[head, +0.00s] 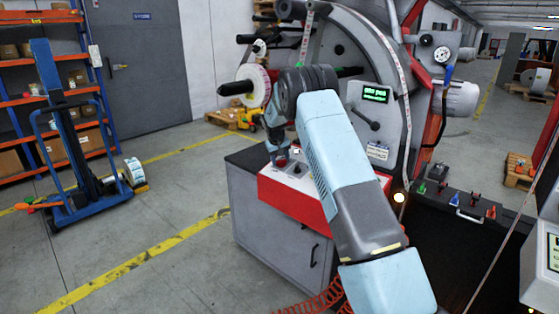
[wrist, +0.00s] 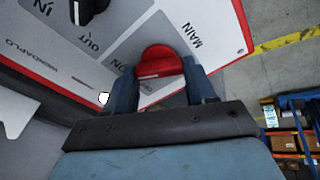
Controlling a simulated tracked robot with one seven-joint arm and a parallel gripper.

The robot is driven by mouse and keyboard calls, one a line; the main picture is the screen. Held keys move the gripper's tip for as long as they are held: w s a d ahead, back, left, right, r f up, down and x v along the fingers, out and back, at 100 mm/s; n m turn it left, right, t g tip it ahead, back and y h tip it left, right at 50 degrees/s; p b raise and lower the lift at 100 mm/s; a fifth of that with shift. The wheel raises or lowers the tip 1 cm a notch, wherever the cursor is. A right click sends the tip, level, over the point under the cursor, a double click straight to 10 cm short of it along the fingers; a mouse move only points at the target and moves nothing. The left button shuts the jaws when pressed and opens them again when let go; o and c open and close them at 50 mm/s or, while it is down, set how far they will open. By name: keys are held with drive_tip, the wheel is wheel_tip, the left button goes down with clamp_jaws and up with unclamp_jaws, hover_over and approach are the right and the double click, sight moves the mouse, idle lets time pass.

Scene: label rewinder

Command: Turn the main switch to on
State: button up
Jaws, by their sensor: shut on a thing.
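The main switch is a red knob (wrist: 158,62) on a grey label plate, with the word MAIN to its right and ON to its left in the wrist view. My gripper (wrist: 160,80) is shut on this knob, with one dark blue finger on each side of it. In the head view my gripper (head: 281,150) points down at the top of the red and white control box (head: 300,203), and the red of the knob shows just below it. The lower part of the knob is hidden behind the gripper body, and its exact pointing direction is hard to tell.
A black knob (wrist: 88,8) marked IN and OUT stands beside the switch on the same panel. The box sits on a grey cabinet (head: 270,225). The rewinder with its green display (head: 376,93) stands close behind my arm. Floor at the left is open up to a blue lifter (head: 75,150).

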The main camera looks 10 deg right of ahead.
drive_tip(key=shift+s+f+m, duration=0.15)
drive_tip(key=shift+f+m, duration=0.05)
drive_tip(key=shift+m, duration=0.1)
drive_tip(key=o, duration=1)
drive_tip(key=shift+r, duration=0.1)
drive_tip(key=shift+o, duration=0.2)
drive_tip(key=shift+r, duration=0.15)
drive_tip(key=v, duration=1.3)
drive_tip(key=shift+r, duration=0.15)
